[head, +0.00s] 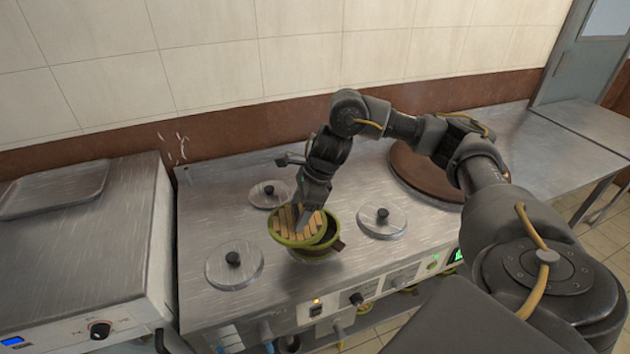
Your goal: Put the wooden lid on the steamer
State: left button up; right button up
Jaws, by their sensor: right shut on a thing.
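The wooden lid (289,226) is round, with light slats and a green rim. It is tilted and sits above the left part of the steamer (318,249), a round green-rimmed pot with a dark inside that shows to the lid's right. My right gripper (306,215) reaches down from above and is shut on the lid. Its fingertips are partly hidden against the lid. I cannot tell whether the lid's lower edge touches the steamer's rim. My left gripper is not in view.
Round metal lids with black knobs lie on the steel counter: left (234,264), back (269,194) and right (382,220). A large brown round cover (408,172) is at the back right. A tap (290,159) stands behind the gripper. Knobs line the counter's front.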

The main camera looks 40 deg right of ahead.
jog(key=d+m, duration=0.1)
jog(key=d+r+m, duration=0.1)
jog(key=d, duration=0.1)
jog(key=d+r+m+t+h, duration=0.1)
jog(key=d, duration=0.1)
jog(key=shift+w+d+m+p, duration=0.2)
jog(key=shift+d+m+p, duration=0.05)
jog(key=shift+m+p, duration=0.1)
notch_tip(320, 180, down, 6)
jog(key=b, duration=0.5)
jog(key=shift+r, duration=0.25)
jog(key=shift+f+b, duration=0.2)
jog(key=shift+b, duration=0.15)
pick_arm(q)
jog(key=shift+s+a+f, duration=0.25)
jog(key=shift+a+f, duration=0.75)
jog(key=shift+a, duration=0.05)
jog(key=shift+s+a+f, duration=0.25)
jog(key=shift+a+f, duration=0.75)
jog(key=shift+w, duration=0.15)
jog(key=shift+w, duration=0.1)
pick_arm(e)
jog(key=shift+f, duration=0.15)
